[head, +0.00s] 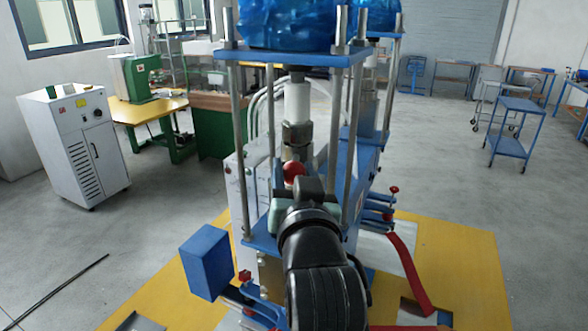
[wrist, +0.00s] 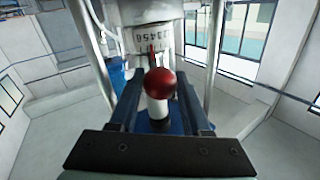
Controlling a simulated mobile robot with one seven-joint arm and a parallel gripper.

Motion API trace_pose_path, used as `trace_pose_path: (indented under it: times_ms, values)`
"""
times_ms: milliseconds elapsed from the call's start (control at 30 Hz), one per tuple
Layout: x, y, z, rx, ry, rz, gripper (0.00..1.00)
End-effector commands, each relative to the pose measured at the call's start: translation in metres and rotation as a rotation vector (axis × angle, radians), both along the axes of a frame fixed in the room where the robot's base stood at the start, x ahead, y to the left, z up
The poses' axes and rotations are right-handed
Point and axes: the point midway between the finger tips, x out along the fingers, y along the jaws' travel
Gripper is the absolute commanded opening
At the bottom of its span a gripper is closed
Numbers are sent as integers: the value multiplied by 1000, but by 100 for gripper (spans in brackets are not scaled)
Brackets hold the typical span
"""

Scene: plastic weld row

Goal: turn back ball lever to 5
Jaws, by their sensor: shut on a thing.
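The ball lever (wrist: 160,82) has a glossy red ball on a pale stem and stands in the middle of the wrist view. Its ball also shows in the head view (head: 294,170), just beyond my gripper, under the machine's spindle. My gripper (wrist: 158,98) is shut on the ball lever, with its dark fingers on either side of the ball and stem. A white dial (wrist: 155,38) with black numbers lies behind the ball. A thin red pointer (wrist: 152,54) stands at its lower middle; which number it marks is too small to tell. The lever's base is partly hidden.
Steel posts (head: 240,150) and a blue top plate (head: 290,58) frame the lever closely. A blue box (head: 207,262) sits low at the left, and a red strap (head: 408,268) hangs at the right. Open grey floor lies at both sides.

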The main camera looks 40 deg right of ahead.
Motion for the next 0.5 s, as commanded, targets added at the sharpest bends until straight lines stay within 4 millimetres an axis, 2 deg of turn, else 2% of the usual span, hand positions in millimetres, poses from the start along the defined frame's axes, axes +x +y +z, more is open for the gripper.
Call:
trace_pose_path:
  times_ms: [300,333,367,500]
  values:
    - [0,0,3,-2,-6,2,0]
    - [0,0,3,-2,-6,2,53]
    - [0,0,2,-2,-6,2,59]
    - [0,0,2,-1,-5,1,60]
